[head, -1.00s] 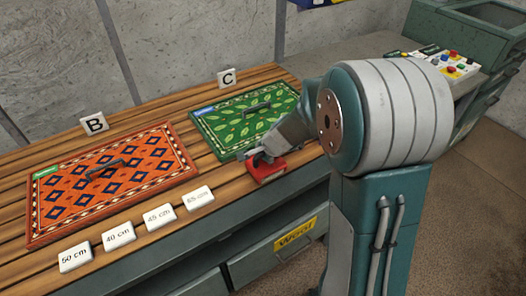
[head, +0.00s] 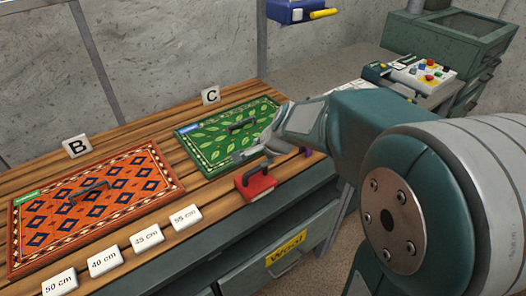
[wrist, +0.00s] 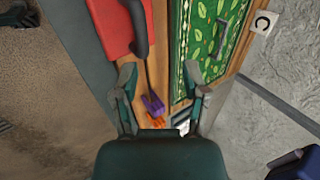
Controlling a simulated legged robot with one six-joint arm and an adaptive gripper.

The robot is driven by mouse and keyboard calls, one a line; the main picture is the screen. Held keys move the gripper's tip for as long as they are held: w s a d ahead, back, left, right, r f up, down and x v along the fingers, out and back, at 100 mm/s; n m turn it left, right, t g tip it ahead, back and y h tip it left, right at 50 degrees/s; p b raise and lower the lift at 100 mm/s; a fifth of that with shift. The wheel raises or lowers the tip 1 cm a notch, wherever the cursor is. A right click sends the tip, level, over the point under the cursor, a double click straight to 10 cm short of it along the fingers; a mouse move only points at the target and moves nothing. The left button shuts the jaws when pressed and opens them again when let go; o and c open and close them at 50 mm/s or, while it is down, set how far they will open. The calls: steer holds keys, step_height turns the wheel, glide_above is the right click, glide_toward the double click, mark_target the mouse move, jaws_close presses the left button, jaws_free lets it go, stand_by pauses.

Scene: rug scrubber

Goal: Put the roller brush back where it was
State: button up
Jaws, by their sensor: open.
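My gripper (head: 256,153) is open and empty, over the front edge of the wooden bench (head: 222,190). In the wrist view its two fingers (wrist: 160,82) are spread apart. A red block with a dark curved handle (head: 256,187) lies at the bench edge just below the gripper; it also shows at the top of the wrist view (wrist: 110,28). A small purple piece (wrist: 153,104) lies on the bench between the fingers, with an orange piece (wrist: 155,119) close by. I cannot tell which of these, if any, is the roller brush.
A green leaf-patterned rug board (head: 205,140) marked C and an orange one (head: 100,205) marked B lie on the bench. Several length cards (head: 147,238) line its front. A blue wall box (head: 292,10) has a yellow handle. A button panel (head: 420,75) stands right.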

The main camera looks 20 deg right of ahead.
steer(key=s+a+r+n+h, duration=0.1)
steer(key=s+r+n, duration=0.2)
steer(key=s+n, duration=0.4)
steer(key=s+r+n+h, duration=0.1)
steer(key=s+r+n, duration=0.3)
steer(key=s, duration=1.1)
steer(key=n, duration=0.3)
steer(key=shift+a+g, duration=0.35)
steer(key=shift+g, duration=0.05)
steer(key=shift+a, duration=0.1)
